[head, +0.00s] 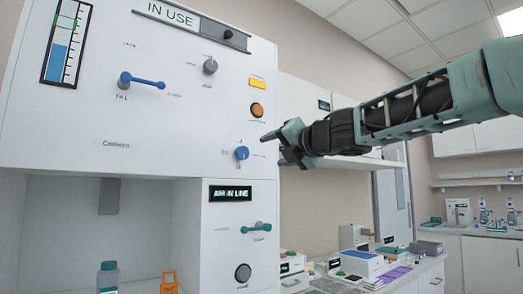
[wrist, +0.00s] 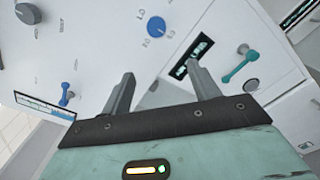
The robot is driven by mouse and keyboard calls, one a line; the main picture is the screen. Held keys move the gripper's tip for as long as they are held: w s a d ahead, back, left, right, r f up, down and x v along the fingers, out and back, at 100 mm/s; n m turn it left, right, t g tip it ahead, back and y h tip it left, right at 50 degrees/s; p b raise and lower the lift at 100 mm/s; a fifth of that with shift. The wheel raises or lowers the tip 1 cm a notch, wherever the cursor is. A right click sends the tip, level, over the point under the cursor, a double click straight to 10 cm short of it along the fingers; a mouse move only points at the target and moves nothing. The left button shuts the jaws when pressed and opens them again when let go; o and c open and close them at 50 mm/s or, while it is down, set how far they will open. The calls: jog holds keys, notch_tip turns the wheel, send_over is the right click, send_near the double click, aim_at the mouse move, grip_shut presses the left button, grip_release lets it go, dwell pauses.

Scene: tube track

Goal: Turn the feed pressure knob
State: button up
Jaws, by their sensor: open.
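A white machine panel (head: 60,140) carries several controls, and their small labels are too blurred to tell which knob is marked feed pressure. A blue knob (head: 241,153) sits at the panel's lower right; it also shows in the wrist view (wrist: 156,27). A grey knob (head: 210,65) and an orange round control (head: 257,110) sit above it. A dark knob (head: 243,272) is on the lower section. My gripper (head: 277,150) is open and empty, just right of the blue knob in the head view. In the wrist view the blue knob lies beyond the gap between the fingers (wrist: 160,75), apart from them.
A blue lever (head: 142,81) and a teal lever (head: 256,229) stick out from the machine. A lit display (head: 230,193) is below the blue knob. A bench with boxes (head: 362,263) stands at the right. An open recess (head: 70,225) is at the lower left.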

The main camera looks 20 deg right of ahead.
jog(key=d+r+n, duration=0.1)
jog(key=r, duration=0.1)
jog(key=p, duration=0.4)
send_near(244, 153)
jog(key=x, duration=0.9)
jog(key=shift+w, duration=0.1)
jog(key=c, duration=1)
